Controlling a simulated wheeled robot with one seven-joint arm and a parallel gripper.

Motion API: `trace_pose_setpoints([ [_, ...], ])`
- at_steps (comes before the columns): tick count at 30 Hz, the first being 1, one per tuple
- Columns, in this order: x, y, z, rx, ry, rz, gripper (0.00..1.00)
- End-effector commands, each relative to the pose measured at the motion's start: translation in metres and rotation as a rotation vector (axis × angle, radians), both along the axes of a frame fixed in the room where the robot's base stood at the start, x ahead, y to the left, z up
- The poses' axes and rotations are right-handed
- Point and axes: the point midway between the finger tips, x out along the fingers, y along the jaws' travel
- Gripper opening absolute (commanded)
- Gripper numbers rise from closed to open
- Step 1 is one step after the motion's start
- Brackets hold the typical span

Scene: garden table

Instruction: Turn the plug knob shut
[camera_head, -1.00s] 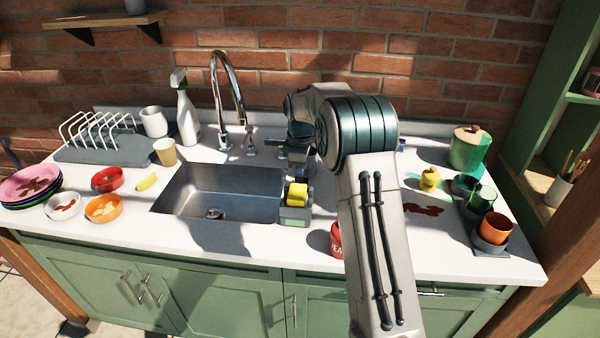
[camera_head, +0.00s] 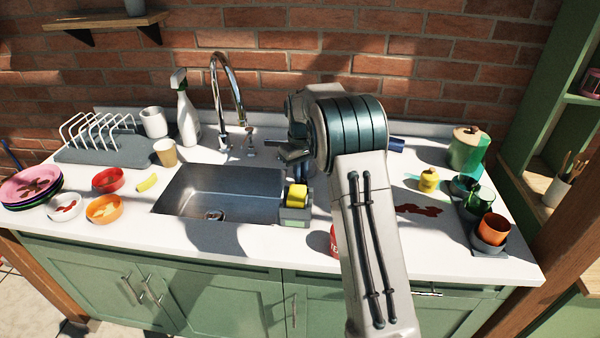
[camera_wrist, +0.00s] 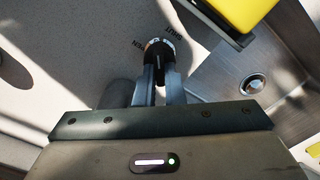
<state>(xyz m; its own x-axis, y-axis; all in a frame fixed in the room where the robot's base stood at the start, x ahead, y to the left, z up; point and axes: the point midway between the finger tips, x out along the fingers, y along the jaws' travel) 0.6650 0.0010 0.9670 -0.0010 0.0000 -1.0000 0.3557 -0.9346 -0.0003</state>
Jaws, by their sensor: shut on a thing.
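The plug knob (camera_wrist: 158,50) is small and black, on a light ring marked SHUT and OPEN, set in the pale counter. In the wrist view my gripper (camera_wrist: 160,72) has its two fingers closed around the knob. The OPEN lettering is partly covered, and I cannot read the knob's exact angle. In the head view my gripper (camera_head: 287,153) is low over the counter behind the sink's right corner, and the knob cannot be made out there. The sink (camera_head: 228,185) has its drain (camera_head: 214,215) in the bottom; the drain (camera_wrist: 253,85) also shows in the wrist view.
A grey caddy (camera_head: 294,214) with a yellow sponge (camera_head: 297,196) sits at the sink's right edge, close to my arm. The faucet (camera_head: 238,95) and a spray bottle (camera_head: 187,115) stand to the left. Cups and a jar (camera_head: 464,150) stand at the right.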

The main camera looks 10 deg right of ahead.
Motion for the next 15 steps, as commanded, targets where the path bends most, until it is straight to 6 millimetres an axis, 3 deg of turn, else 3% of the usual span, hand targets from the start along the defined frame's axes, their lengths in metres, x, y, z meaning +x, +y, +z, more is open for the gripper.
trace_pose_setpoints([
  [15,0.0008,-0.0018,0.0015,-0.001,-0.002,-0.429,0.0],
])
